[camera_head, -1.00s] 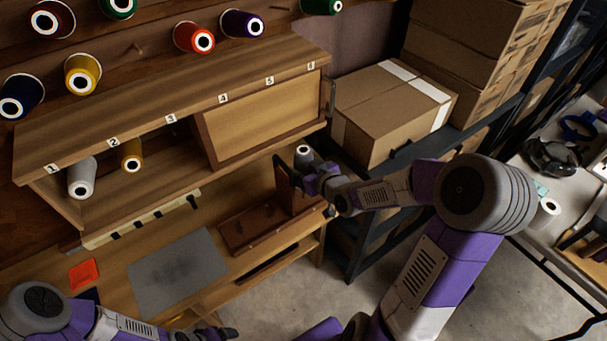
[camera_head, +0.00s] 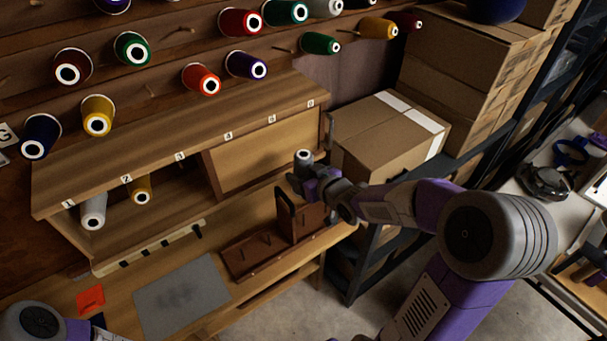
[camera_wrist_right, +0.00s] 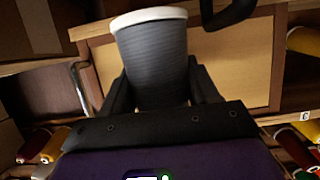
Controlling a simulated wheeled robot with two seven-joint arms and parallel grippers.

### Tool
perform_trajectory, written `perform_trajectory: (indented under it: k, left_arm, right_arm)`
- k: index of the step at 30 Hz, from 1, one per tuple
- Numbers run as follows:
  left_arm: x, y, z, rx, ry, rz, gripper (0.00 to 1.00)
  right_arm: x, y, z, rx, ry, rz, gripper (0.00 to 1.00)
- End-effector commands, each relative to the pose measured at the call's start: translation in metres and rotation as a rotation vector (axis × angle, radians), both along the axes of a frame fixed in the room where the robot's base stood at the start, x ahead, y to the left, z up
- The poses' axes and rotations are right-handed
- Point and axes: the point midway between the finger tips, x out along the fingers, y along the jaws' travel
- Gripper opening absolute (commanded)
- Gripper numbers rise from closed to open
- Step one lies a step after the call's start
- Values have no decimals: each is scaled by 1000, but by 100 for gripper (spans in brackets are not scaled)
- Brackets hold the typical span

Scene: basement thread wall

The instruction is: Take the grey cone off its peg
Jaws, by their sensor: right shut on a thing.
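The grey cone (camera_head: 304,159) is held in my right gripper (camera_head: 306,176), in front of the right end of the wooden cabinet. In the right wrist view the cone (camera_wrist_right: 155,65) fills the space between the two black fingers, its white-rimmed end at the top. My right gripper is shut on it. No peg shows touching the cone, though its far end is hidden by the gripper. A brown wooden rack with small pegs (camera_head: 240,262) and a dark handle stands on the bench below the gripper. My left gripper is out of view.
Several coloured cones hang on the wall pegs above. A cardboard box (camera_head: 385,130) stands close on the right. A grey mat (camera_head: 182,297) lies on the bench.

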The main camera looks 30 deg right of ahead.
Motion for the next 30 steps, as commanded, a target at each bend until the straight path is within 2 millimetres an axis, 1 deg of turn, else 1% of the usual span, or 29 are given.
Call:
perform_trajectory:
  k: [5,12,16,30]
  left_arm:
    - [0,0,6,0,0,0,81]
    - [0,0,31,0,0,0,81]
    - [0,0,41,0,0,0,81]
    - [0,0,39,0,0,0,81]
  right_arm:
    - [0,0,6,0,-1,0,25]
    - [0,0,31,0,-2,1,25]
    - [0,0,42,-1,-2,0,25]
    - [0,0,40,0,-1,0,25]
